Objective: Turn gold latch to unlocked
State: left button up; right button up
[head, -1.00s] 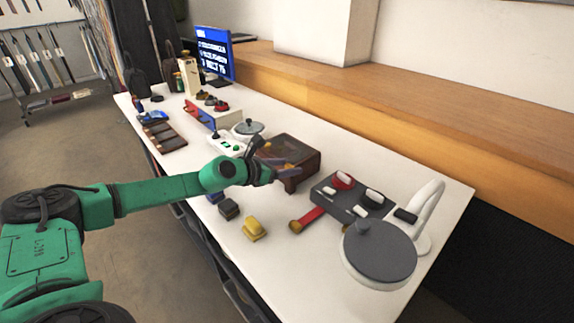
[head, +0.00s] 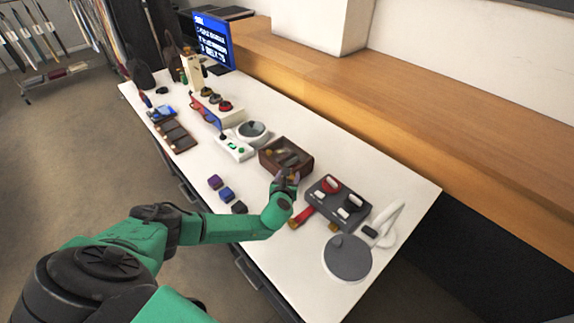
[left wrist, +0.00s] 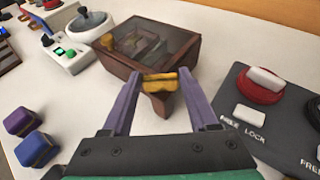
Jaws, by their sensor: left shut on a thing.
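A dark brown wooden box (head: 273,162) with a glass top stands on the white table, and it fills the upper middle of the left wrist view (left wrist: 122,68). The gold latch (left wrist: 160,82) is on the box's near side and lies crosswise in the left wrist view, above a small brown tab (left wrist: 162,103). My left gripper (left wrist: 160,84) has its two purple fingers on either side of the latch and is shut on it. In the head view my left gripper (head: 289,178) is at the box's front and the latch is hard to make out. My right gripper is not in view.
A dark grey panel (head: 324,198) with red and black knobs is close on the right. Purple (head: 214,182), blue (head: 226,193) and dark blocks lie to the left. A white switch box (head: 234,147) is behind.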

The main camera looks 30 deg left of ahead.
pick_arm(q)
jog(key=shift+w+d+n+g+y, duration=0.15)
jog(key=shift+n+g+y, duration=0.25)
jog(key=shift+n+y, duration=0.5)
jog(key=n+g+y, duration=0.1)
jog(key=n+g+y+b, duration=0.1)
jog(key=shift+d+f+n+y, duration=0.2)
jog(key=shift+n+y, duration=0.2)
jog(key=n+g+y+b, duration=0.1)
jog(key=b, duration=0.1)
jog(key=n+g+y+b, duration=0.1)
jog(key=n+b, duration=0.1)
jog(key=n+g+y+b, duration=0.1)
jog(key=g+b, duration=0.1)
jog(key=shift+w+d+n+b, duration=0.1)
jog(key=shift+w+n+b, duration=0.2)
jog(key=shift+w+b, duration=0.05)
jog(key=shift+r+n+g+y+b, duration=0.35)
jog(key=shift+n+g+b, duration=0.25)
jog(key=shift+g+b, duration=0.25)
jog(key=o, duration=1.3)
jog(key=shift+o, duration=0.4)
